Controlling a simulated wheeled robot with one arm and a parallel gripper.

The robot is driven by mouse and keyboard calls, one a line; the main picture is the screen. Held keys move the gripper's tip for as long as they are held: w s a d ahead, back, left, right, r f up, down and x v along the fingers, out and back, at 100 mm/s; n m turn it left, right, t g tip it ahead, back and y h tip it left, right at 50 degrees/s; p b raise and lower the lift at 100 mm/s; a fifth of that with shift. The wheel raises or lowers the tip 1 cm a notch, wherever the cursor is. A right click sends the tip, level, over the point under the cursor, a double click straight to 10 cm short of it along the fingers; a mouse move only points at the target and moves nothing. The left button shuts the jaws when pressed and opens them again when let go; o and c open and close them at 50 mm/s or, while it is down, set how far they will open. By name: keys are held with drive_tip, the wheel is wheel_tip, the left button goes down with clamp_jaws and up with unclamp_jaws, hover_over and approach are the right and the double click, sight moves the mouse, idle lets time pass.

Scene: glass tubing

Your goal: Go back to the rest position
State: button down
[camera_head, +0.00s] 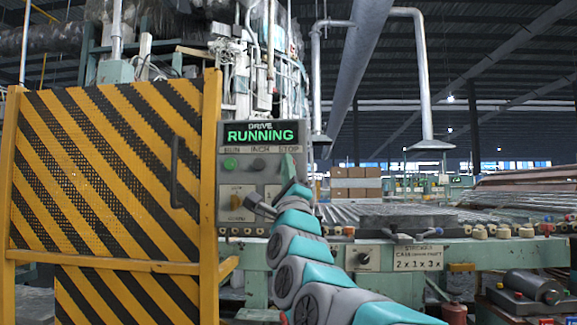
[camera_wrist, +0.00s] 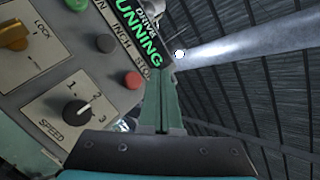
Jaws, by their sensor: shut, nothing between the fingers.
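My gripper (camera_head: 289,163) is in front of the right side of a grey control panel (camera_head: 245,190) in the head view. Its green fingers show in the wrist view (camera_wrist: 163,75), side by side and shut with nothing between them. The panel's display (camera_wrist: 140,32) reads DRIVE RUNNING in green. In the wrist view the red STOP button (camera_wrist: 133,80) is just left of the fingers, with no visible contact. In the head view the fingers hide that button. My arm reaches up from the lower right.
A yellow-and-black striped guard (camera_head: 110,190) with a dark handle stands left of the panel. The panel also carries a green button (camera_head: 229,163), a dark button (camera_head: 258,164), a yellow lock knob (camera_wrist: 13,38) and a speed knob (camera_wrist: 84,110). A roller conveyor (camera_head: 350,213) lies right.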

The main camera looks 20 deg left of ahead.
idle(0.5)
drive_tip(key=d+f+n+g+h+p, duration=0.1)
drive_tip(key=d+f+n+g, duration=0.3)
drive_tip(key=f, duration=0.6)
drive_tip(key=d+f+n+g+h, duration=0.1)
drive_tip(key=d+f+n+g, duration=0.1)
drive_tip(key=f+n+g, duration=0.55)
drive_tip(key=s+d+f+n+g+h+p, duration=0.15)
drive_tip(key=s+d+f, duration=0.35)
drive_tip(key=f, duration=0.5)
drive_tip(key=s+d+f+n+g+h, duration=0.1)
drive_tip(key=s+d+f+g+h, duration=0.15)
drive_tip(key=d+f, duration=0.6)
drive_tip(key=s+d+f+n+g+h, duration=0.1)
drive_tip(key=s+d+f+g, duration=0.2)
drive_tip(key=s+d+f, duration=0.3)
drive_tip(key=s+d+f+n+g+h, duration=0.2)
drive_tip(key=s+d+f+g, duration=0.2)
drive_tip(key=s, duration=1.3)
drive_tip(key=s+d+f+n+g+h+p, duration=0.1)
drive_tip(key=s+d+f+g+h, duration=0.1)
drive_tip(key=s+d+f, duration=0.6)
drive_tip(key=s+f+g, duration=0.1)
drive_tip(key=s, duration=0.2)
drive_tip(key=shift+s+d+n+g, duration=0.15)
drive_tip(key=shift+s+n+g, duration=0.1)
drive_tip(key=shift+n+g, duration=0.1)
